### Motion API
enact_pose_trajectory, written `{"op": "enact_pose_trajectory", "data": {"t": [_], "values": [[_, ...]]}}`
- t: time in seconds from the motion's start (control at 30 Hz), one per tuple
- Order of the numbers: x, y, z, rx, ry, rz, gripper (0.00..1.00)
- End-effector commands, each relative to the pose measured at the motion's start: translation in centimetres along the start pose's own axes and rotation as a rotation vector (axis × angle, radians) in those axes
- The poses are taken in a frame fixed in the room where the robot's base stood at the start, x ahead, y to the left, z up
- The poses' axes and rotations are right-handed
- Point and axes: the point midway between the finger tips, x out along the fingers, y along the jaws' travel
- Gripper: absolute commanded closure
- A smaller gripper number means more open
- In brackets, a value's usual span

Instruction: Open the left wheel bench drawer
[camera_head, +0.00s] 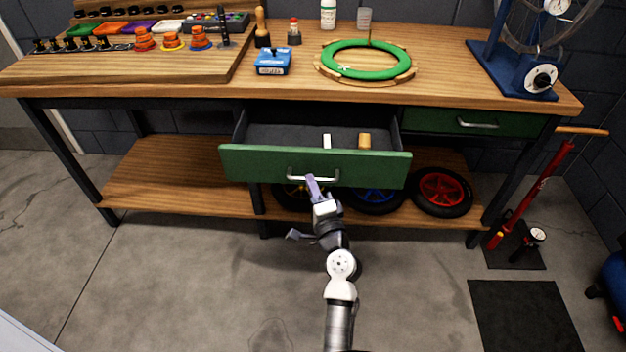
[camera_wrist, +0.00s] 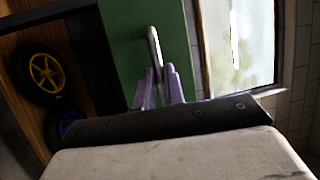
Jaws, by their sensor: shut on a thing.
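The left wheel bench drawer (camera_head: 250,164) has a green front and stands pulled out from under the bench top, with its dark inside showing. A white item (camera_head: 327,141) and a tan item (camera_head: 364,141) lie in it. My gripper (camera_head: 312,181) is at the drawer's silver bar handle (camera_head: 298,177), shut on it. In the wrist view, the purple fingers (camera_wrist: 159,88) stand on either side of the handle (camera_wrist: 154,45), in front of the green drawer front (camera_wrist: 122,40).
The right green drawer (camera_head: 440,122) is closed. Wheels, one with a red rim (camera_head: 444,190), lie on the lower shelf (camera_head: 170,180). A red floor pump (camera_head: 530,195) stands at the right. The floor in front of the bench is open.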

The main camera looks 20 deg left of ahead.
Motion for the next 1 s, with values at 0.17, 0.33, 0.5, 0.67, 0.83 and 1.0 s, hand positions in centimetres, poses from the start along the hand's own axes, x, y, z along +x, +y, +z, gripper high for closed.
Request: {"op": "enact_pose_trajectory", "data": {"t": [0.17,0.33,0.5,0.67,0.83,1.0], "values": [[-0.96,-0.15,0.33,0.0,0.001,0.0,1.0],[-1.16,-0.23,0.41,0.0,0.002,0.0,1.0],[-1.15,-0.24,0.4,0.0,0.002,0.0,1.0],[-1.13,-0.23,0.4,0.0,0.002,0.0,0.8],[-1.12,-0.23,0.42,0.0,0.001,0.0,0.67],[-1.11,-0.23,0.44,0.0,0.001,0.0,0.67]]}}
